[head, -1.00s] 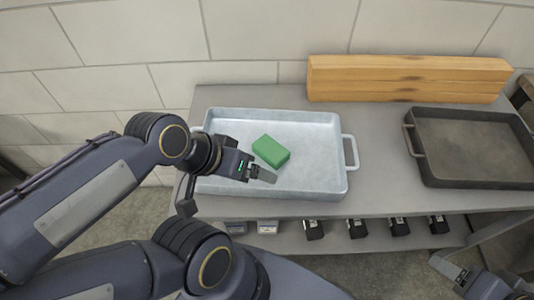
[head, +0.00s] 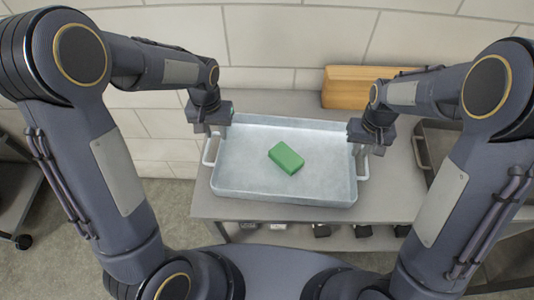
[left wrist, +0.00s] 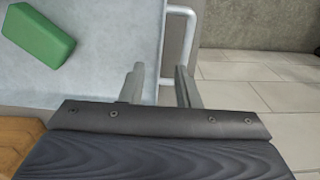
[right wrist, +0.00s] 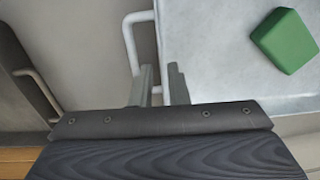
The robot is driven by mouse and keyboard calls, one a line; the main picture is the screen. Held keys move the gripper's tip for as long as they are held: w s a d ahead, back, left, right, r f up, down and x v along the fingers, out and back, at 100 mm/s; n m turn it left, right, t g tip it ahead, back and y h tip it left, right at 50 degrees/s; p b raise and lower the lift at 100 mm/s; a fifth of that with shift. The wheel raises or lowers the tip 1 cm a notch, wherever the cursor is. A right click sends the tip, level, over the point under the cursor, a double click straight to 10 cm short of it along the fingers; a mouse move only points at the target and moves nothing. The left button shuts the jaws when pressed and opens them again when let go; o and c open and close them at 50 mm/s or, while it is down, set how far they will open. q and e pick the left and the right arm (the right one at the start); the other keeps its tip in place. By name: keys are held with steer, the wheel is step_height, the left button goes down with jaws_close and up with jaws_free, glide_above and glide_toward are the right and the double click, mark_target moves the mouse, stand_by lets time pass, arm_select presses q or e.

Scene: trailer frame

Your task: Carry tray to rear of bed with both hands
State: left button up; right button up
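The light grey metal tray (head: 235,185) sits on the bench with a green block (head: 286,158) inside it. It has a loop handle at each end, left (head: 209,151) and right (head: 363,168). My left gripper (head: 210,130) is over the left end of the tray. In the left wrist view its fingers (left wrist: 160,78) are apart, above the tray's edge and handle. My right gripper (head: 370,147) is over the right end. In the right wrist view its fingers (right wrist: 160,75) are apart with a narrower gap, over the rim beside the handle. Contact cannot be told.
The bench top (head: 400,190) is grey, with a wooden beam (head: 350,88) at the back right. A dark tray (head: 430,140) is on the right, partly hidden by my right arm. Small dark items sit on the lower shelf. A block wall stands behind.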

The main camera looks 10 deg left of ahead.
mark_target(220, 146)
arm_select(q)
steer(key=shift+a+f, duration=0.1)
arm_select(e)
steer(key=shift+w+a+f, duration=0.1)
